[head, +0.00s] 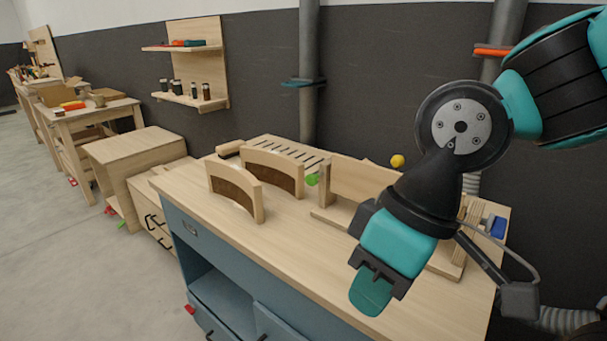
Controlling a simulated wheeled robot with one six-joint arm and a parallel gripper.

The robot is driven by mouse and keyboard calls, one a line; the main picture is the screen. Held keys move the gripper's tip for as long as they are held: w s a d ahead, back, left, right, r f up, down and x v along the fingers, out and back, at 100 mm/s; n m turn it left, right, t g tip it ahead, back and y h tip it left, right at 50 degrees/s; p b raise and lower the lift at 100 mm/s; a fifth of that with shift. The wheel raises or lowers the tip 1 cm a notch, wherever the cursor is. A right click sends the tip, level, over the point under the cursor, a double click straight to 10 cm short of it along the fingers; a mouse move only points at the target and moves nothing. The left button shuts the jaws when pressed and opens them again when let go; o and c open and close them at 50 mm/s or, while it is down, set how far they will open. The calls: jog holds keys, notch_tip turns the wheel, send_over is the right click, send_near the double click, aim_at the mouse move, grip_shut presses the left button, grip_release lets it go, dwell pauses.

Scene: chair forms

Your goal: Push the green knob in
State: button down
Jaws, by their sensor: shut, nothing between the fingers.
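A small bright green knob (312,180) shows on the workbench, between the right end of a curved wooden form (273,172) and an upright wooden board (361,180). Only part of it is visible, and I cannot tell how far it sticks out. My gripper (370,294) is shut and empty, in front of the board and nearer the bench's front edge. It is to the right of the knob and well apart from it. My wrist hides part of the board's base.
A second curved form (235,189) stands left of the knob. A yellow knob (397,161) shows behind the board. A blue-handled item (497,227) is at the right end. The workbench top (262,239) is clear in front of the forms.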

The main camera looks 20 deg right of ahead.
aim_at(311, 180)
jog(key=w+m+t+h+b, duration=0.2)
jog(key=w+t+h+b, duration=0.4)
jog(key=w, duration=2.4)
jog(key=t+b, duration=0.1)
jog(key=b, duration=0.1)
jog(key=shift+a+r+h+b, duration=0.15)
jog(key=shift+a+h+b, duration=0.15)
jog(key=shift+a+h, duration=0.1)
jog(key=w+d+f, duration=0.5)
jog(key=w+f, duration=0.2)
jog(key=f, duration=0.1)
jog(key=shift+w+d, duration=0.3)
jog(key=shift+w, duration=0.05)
